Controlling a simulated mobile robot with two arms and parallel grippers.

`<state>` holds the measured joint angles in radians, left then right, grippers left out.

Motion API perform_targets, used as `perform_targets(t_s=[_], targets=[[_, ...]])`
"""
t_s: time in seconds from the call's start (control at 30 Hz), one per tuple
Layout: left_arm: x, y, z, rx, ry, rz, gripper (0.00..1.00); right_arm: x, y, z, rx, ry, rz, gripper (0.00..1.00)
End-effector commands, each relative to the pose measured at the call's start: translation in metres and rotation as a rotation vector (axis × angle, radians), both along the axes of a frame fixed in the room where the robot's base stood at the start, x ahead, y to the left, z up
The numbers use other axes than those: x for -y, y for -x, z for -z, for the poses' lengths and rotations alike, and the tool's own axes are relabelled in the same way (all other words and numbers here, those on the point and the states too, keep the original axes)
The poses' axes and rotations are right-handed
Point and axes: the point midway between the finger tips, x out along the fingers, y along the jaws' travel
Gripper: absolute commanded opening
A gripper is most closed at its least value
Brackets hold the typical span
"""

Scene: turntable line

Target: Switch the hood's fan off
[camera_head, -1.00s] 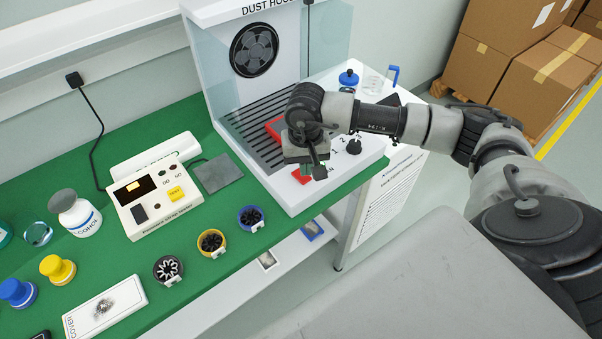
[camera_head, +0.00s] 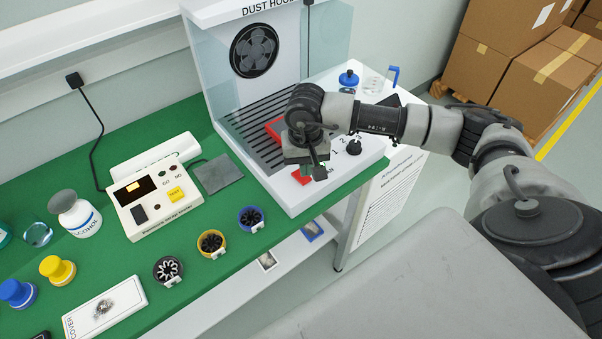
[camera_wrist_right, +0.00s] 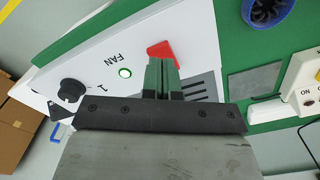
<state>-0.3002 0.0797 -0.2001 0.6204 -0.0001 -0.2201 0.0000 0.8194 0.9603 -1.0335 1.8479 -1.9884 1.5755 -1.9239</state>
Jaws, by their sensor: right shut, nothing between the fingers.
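The dust hood (camera_head: 328,40) stands at the back centre, with a round dark fan (camera_head: 254,50) in its rear wall. On its white front panel is a red switch (camera_head: 301,176); it also shows in the right wrist view (camera_wrist_right: 163,50), near the word FAN and a pale round lamp with a green rim (camera_wrist_right: 125,73). My right gripper (camera_head: 319,174) is shut and empty, pointing down just beside the red switch. Its fingertips (camera_wrist_right: 163,62) overlap the switch's edge in the wrist view; I cannot tell whether they touch. My left gripper is out of view.
A black knob (camera_head: 354,147) with numbers sits to the right on the same panel. A red item (camera_head: 274,128) lies on the hood's slotted floor. A tester box (camera_head: 155,200), several bottles and small coloured rings stand on the green bench mat (camera_head: 215,275).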

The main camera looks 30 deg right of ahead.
Motion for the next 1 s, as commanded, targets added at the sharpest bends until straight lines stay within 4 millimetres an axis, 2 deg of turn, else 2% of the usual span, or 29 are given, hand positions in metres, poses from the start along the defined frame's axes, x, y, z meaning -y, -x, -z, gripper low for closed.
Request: perform_targets(t_s=[1.0], targets=[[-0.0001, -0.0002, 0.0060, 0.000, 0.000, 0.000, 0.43, 0.0000, 0.0000, 0.0059, 0.000, 0.000, 0.000, 0.00]])
